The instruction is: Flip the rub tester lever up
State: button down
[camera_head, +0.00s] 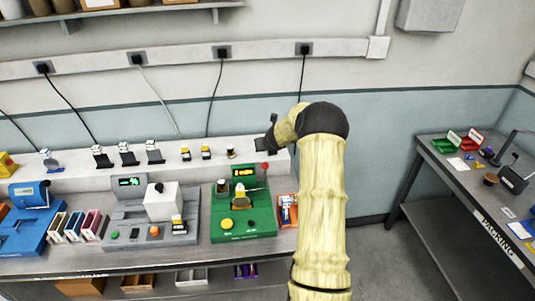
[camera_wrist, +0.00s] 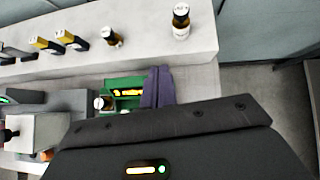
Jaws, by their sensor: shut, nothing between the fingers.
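The green machine (camera_head: 243,210) on the bench has a small display, a yellow button and a thin lever with a red knob (camera_head: 265,166) at its back right. I take this for the rub tester; no label is readable. The lever stands roughly upright. Part of the green machine also shows in the wrist view (camera_wrist: 122,84), with its lit display; the red knob cannot be made out there. My gripper (camera_head: 263,147) is above and behind the lever, near the raised shelf. Its fingers (camera_wrist: 157,86) are shut and empty, covering part of the machine's right side in the wrist view.
A grey machine with a white block (camera_head: 162,202) stands left of the green one, and a blue machine (camera_head: 31,210) further left. An orange box (camera_head: 288,211) sits close at the right. A packing table (camera_head: 480,190) is far right.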

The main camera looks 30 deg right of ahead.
jog(key=r, duration=0.1)
jog(key=r+p, duration=0.1)
jog(key=r, duration=0.1)
jog(key=d+r+p, duration=0.1)
jog(key=shift+s+d+r, duration=0.1)
jog(key=shift+s+r, duration=0.3)
jog(key=shift+d, duration=0.1)
